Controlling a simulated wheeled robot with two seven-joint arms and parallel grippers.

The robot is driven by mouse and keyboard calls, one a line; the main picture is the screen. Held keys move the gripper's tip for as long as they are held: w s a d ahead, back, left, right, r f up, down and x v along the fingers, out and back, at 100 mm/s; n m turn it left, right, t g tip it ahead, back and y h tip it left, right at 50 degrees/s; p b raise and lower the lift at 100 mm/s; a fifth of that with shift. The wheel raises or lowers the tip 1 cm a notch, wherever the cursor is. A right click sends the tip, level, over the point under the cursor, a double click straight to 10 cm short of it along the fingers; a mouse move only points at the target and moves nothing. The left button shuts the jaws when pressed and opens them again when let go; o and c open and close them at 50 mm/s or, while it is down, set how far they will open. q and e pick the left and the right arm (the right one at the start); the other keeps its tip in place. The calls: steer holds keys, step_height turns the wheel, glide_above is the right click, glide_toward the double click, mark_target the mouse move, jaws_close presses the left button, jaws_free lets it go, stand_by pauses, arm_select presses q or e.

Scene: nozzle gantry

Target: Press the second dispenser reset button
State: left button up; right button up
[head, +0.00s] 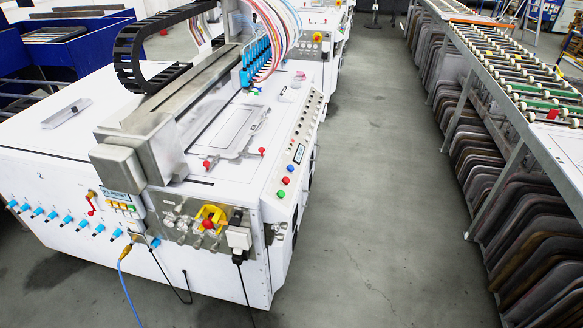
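Neither of my grippers is in view. A white machine (70,140) stands at the left with a grey gantry (150,125) on top. Its front has a row of small coloured buttons (121,207) under a dark label (121,195) whose text is too small to read surely. The front also has a red mushroom button (208,224) on a yellow surround. I cannot tell which button is the second dispenser reset.
Blue fittings (67,220) stick out along the machine's lower front, and a blue cable (127,285) hangs there. A roller rack (500,80) with stacked dark panels (510,220) stands at the right. The grey floor aisle (370,180) between is clear.

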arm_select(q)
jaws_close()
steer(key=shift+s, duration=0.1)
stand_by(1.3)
